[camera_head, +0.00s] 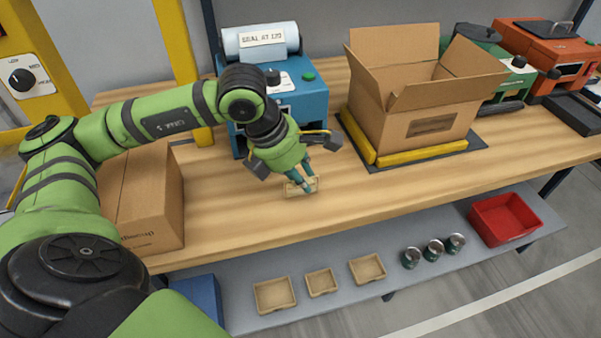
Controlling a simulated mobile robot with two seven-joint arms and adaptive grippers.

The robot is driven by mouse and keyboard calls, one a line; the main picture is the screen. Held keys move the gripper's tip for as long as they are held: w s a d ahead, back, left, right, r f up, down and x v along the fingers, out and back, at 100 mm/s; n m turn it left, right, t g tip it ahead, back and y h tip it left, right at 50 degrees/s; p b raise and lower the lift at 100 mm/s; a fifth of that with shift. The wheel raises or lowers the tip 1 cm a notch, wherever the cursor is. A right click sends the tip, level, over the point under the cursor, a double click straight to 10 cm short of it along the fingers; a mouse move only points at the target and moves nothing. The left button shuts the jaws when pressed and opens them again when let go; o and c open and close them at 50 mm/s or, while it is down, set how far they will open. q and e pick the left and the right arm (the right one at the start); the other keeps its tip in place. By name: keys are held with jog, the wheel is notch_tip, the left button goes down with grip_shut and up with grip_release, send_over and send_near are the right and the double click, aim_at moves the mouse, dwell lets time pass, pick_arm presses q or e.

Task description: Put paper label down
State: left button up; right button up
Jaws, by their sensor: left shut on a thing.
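My left gripper (304,187) points down over the wooden bench (238,213), near its front edge. It is shut on the paper label (293,189), a small pale tan piece between the fingertips. The label is at or just above the bench top; I cannot tell whether it touches. The fingers cover part of it. My right gripper is not in view.
An open cardboard box (400,130) stands on a dark mat with yellow guides at right. A closed box (150,205) is at left. A blue machine (300,105) stands behind the gripper. A lower shelf (330,308) holds trays, cans and a red bin (503,217).

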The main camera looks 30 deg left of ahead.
pick_arm(q)
jog(key=shift+f, duration=0.1)
jog(key=o, duration=0.7)
